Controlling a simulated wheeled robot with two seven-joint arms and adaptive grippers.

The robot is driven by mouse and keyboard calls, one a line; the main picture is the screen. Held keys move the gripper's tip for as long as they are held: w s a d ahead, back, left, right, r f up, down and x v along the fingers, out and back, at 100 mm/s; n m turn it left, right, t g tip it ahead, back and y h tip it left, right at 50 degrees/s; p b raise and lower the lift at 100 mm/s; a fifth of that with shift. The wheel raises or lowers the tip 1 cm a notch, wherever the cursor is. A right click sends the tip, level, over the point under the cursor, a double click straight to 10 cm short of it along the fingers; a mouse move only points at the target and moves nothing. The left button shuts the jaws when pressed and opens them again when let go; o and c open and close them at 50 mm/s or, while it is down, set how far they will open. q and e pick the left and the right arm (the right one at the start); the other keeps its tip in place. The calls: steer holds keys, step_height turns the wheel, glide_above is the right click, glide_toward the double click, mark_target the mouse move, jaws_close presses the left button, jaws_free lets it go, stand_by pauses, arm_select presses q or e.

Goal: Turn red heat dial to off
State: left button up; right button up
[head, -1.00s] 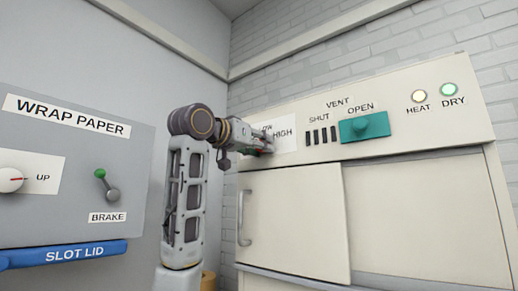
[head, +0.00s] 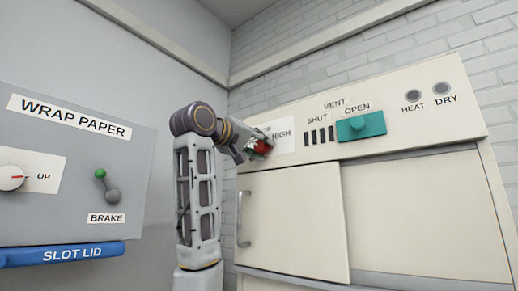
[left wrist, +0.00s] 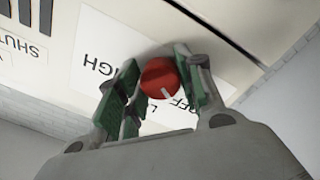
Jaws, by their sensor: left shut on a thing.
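The red heat dial (left wrist: 160,77) sits on a white label (left wrist: 118,60) on the cream cabinet panel. My left gripper (left wrist: 157,80) is shut on the dial, with green-padded fingers on both sides of it. The dial's white pointer mark aims down and right in the left wrist view, toward the partly hidden OFF lettering. HIGH is at the left of the label. My right gripper is not in view.
The HEAT lamp (head: 413,95) and DRY lamp (head: 442,88) are dark. A teal vent slider (head: 361,126) is at OPEN, right of the dial. A sliding door with a handle (head: 244,218) is below. A grey WRAP PAPER panel (head: 75,175) stands at left.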

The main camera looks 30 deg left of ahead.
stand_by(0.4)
arm_select(q)
steer(key=o, duration=1)
steer(key=s+a, duration=0.1)
steer(key=s, duration=1.1)
steer(key=shift+f, duration=0.15)
steer(key=shift+a, duration=0.1)
